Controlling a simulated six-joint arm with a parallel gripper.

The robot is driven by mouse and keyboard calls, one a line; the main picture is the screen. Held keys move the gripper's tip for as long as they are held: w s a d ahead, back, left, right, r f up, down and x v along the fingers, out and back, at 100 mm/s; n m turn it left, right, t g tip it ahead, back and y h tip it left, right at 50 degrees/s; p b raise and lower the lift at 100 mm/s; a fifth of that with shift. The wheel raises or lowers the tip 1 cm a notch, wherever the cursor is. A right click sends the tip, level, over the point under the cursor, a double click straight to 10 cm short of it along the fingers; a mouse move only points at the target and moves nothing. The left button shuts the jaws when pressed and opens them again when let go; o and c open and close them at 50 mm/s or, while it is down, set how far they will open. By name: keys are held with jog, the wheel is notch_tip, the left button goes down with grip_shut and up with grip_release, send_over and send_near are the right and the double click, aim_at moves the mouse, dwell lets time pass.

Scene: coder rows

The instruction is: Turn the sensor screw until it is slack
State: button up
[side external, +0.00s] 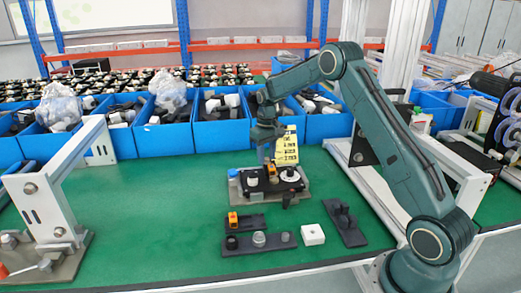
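A fixture plate (238,193) lies on the green table, carrying a black block (255,188) with white, blue and orange parts. My gripper (268,158) points straight down over the middle of this fixture, close to a small orange part (272,170). The fingertips are small and partly merge with the fixture's parts, so I cannot tell whether they touch it or how wide they stand. The sensor screw is too small to make out. A yellow label sheet (287,148) with dark print stands just behind my gripper.
In front of the fixture are a black holder with an orange block (233,219), a dark strip with round knobs (258,242), a white square block (313,235) and a dark bracket (345,222). Blue bins (221,135) line the back. A grey press stand (48,200) is left; green table between is clear.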

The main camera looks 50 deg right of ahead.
jog(key=shift+c, duration=0.2)
grip_shut()
jog(key=n, duration=1)
jog(key=shift+r, duration=0.1)
dwell(0.5)
